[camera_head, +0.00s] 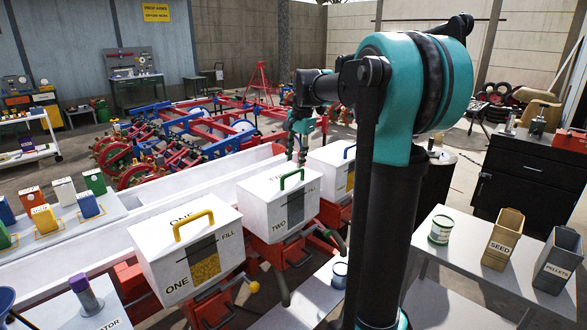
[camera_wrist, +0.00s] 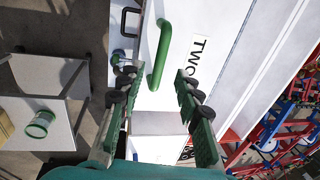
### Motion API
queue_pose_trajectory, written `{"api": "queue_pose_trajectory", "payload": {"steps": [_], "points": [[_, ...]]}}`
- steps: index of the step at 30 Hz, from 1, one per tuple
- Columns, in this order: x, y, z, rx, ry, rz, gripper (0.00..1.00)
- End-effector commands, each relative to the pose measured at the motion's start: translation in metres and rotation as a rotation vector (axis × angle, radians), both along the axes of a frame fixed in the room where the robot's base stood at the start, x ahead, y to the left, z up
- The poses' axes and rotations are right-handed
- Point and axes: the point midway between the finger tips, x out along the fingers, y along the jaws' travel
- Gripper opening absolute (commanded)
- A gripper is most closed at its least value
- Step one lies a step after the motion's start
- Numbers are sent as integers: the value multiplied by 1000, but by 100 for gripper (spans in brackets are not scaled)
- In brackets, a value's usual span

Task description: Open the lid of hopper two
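Hopper two (camera_head: 262,217) is a white box marked TWO in the middle of the row, with a dark fill window on its front. Its lid (camera_head: 265,183) looks shut and carries a green bar handle (camera_head: 291,179). The handle also shows in the wrist view (camera_wrist: 160,58), upright in the picture, with its lower end between the fingertips. My gripper (camera_head: 302,155) is above and behind the handle in the head view. In the wrist view my gripper (camera_wrist: 154,75) is open, one finger on each side, with nothing held. I cannot tell the remaining gap to the handle.
Hopper one (camera_head: 155,262) with a yellow handle stands at the left. Another white hopper (camera_head: 328,165) stands close at the right, partly behind my arm. A white beam (camera_head: 200,200) runs behind the row. A bench at right bears a seed bin (camera_head: 502,240) and a pellets bin (camera_head: 557,262).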

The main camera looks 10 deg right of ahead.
Motion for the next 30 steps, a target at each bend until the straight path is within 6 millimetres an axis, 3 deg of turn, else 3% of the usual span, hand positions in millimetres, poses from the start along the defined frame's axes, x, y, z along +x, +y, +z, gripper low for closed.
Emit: {"api": "queue_pose_trajectory", "payload": {"steps": [3, 9, 20, 28, 30], "points": [[3, 2, -19, 0, 0, 0, 34], [6, 5, -38, 0, 0, 0, 34], [7, 5, -43, 0, 0, 0, 34], [7, 5, -43, 0, 0, 0, 2], [7, 5, -43, 0, 0, 0, 0]]}}
